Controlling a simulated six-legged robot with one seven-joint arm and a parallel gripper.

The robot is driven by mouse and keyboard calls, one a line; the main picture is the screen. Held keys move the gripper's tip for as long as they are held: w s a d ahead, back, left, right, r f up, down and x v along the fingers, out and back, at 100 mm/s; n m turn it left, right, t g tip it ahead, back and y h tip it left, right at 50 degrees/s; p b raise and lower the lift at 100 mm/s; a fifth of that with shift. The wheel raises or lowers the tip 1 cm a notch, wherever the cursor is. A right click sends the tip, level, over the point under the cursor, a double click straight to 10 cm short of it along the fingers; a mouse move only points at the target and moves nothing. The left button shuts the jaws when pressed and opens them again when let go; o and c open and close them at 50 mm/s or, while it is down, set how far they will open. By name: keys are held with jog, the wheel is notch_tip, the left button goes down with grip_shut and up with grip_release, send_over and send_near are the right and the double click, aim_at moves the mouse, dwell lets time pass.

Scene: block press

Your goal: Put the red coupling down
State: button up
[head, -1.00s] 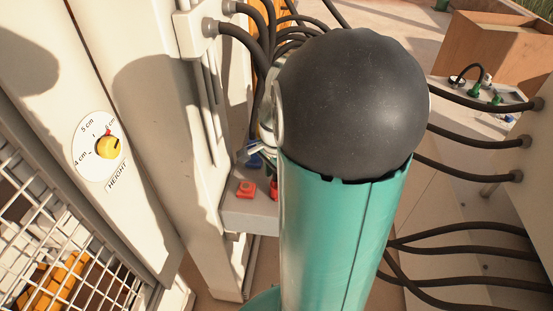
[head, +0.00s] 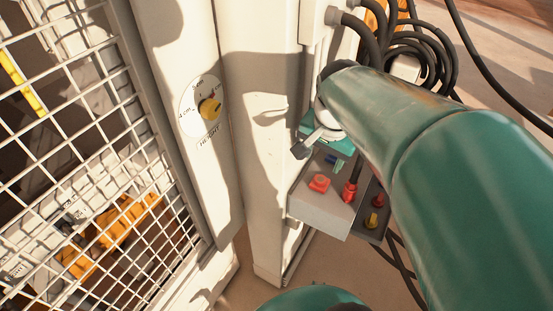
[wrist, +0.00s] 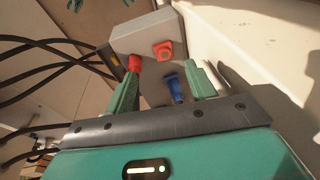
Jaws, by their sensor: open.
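The red coupling (head: 349,192) stands on the front edge area of a grey box, with a dark cable rising behind it. In the wrist view the red coupling (wrist: 135,63) is just past the tip of my left finger; I cannot tell whether they touch. My gripper (wrist: 161,72) is open, its two green fingers apart. In the wrist view a blue coupling (wrist: 176,90) shows between the fingers. A red square fitting (wrist: 163,50) sits on the box top. In the head view my arm hides most of my gripper.
The grey box (head: 317,207) juts from a pale post (head: 262,150). A yellow height dial (head: 210,108) is on the machine's frame, beside a white wire mesh (head: 80,130). Red and yellow fittings (head: 374,210) stand right of the box. Dark hoses (head: 425,45) loop at the back.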

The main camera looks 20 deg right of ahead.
jog(key=s+a+r+n+t, duration=0.1)
jog(key=s+a+n, duration=0.1)
jog(key=a+n, duration=0.3)
jog(key=s+a+r+n+t+y, duration=0.1)
jog(key=s+a+r+n+t, duration=0.1)
jog(key=a+n, duration=0.4)
jog(key=shift+s+a, duration=0.4)
jog(key=shift+d+r, duration=0.1)
